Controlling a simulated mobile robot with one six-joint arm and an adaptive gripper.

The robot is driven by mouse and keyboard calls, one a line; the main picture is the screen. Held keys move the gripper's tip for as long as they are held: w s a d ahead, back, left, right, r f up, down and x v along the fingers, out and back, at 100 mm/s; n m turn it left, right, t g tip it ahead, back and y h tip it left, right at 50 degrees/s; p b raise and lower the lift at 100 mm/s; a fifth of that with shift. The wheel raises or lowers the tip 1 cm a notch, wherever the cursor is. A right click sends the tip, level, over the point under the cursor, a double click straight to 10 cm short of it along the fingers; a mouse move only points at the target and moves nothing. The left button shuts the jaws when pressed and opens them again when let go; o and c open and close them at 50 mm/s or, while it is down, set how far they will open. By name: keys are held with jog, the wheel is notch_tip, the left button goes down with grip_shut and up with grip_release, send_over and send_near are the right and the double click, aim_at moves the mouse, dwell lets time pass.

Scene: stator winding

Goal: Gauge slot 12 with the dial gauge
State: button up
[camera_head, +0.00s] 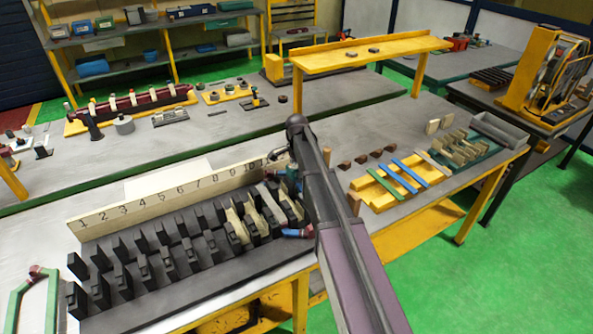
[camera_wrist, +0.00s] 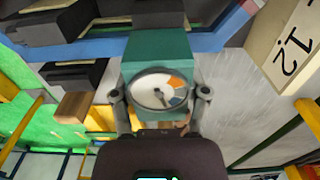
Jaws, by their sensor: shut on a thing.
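The dial gauge (camera_wrist: 150,55) is a teal block with a round white dial, orange marks and a dark needle. In the wrist view my gripper (camera_wrist: 160,93) is shut on it, with one finger on each side. Numbers 1 to 10 are readable there; my arm hides the right end. In the wrist view an upside-down number, seemingly 12, shows on the board (camera_wrist: 290,75). The gauge's tip is hidden, so contact with a slot cannot be told.
Cream pieces (camera_head: 250,218) fill some slots near the right end. A yellow rack with green and blue strips (camera_head: 388,178) and a green tray of parts (camera_head: 462,152) stand right of my arm. A yellow shelf (camera_head: 350,58) rises behind. Bare bench (camera_head: 345,120) lies between.

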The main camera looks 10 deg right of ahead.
jog(key=shift+f, duration=0.2)
dwell(0.5)
jog(key=o, duration=1.2)
